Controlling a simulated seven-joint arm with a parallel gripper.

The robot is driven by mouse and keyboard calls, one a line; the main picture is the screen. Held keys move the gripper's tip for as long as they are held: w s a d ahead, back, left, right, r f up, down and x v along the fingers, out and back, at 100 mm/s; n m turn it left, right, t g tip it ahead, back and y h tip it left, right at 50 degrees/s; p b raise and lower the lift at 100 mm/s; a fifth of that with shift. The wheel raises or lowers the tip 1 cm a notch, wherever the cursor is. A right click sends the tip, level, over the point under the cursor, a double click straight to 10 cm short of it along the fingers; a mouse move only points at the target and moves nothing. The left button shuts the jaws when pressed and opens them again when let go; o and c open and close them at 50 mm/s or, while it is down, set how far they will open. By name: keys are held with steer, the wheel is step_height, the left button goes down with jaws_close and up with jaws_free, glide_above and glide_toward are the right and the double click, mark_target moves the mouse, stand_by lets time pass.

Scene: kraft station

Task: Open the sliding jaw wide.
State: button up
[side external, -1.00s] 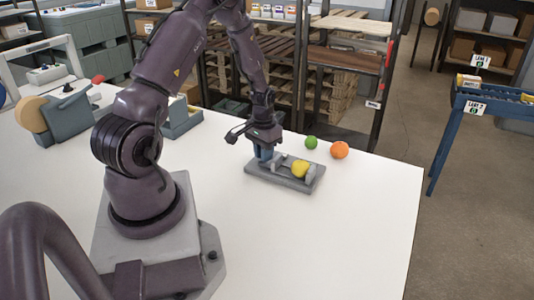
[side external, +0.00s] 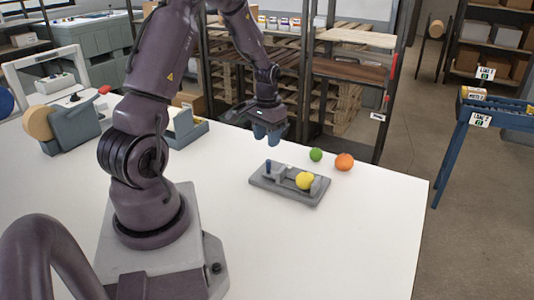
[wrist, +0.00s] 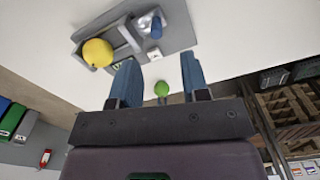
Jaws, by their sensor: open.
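A grey clamp fixture (side external: 290,194) lies on the white table. Its sliding jaw (side external: 280,173) is a grey block on the left part of the base, with an upright blue post (side external: 268,167) beside it. A yellow lemon (side external: 305,181) sits between this jaw and the end jaw on the right. I cannot tell if the sliding jaw touches it. In the wrist view the lemon (wrist: 97,52), jaw (wrist: 128,36) and blue post (wrist: 156,27) show at the top. My gripper (side external: 268,135) is open and empty, above and behind the fixture, clear of the post.
A green lime (side external: 316,154) and an orange (side external: 344,162) lie behind the fixture near the table's back edge. A grey device with a red knob (side external: 103,90) stands at the far left. Shelving (side external: 350,62) rises behind the table. The white table (side external: 350,245) in front is clear.

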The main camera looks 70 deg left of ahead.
step_height(320, 180, up, 4)
steer(key=shift+f, duration=0.1)
stand_by(0.5)
steer(key=s+d+r+m+t, duration=0.2)
steer(key=s+d+r+m, duration=0.1)
steer(key=d+r, duration=0.6)
steer(key=s+d+r+m+t, duration=0.3)
steer(key=s+d+r, duration=0.2)
steer(key=d, duration=1.2)
step_height(320, 180, up, 4)
steer(key=shift+d+f+t, duration=0.15)
steer(key=shift+t, duration=0.15)
steer(key=shift+s, duration=0.1)
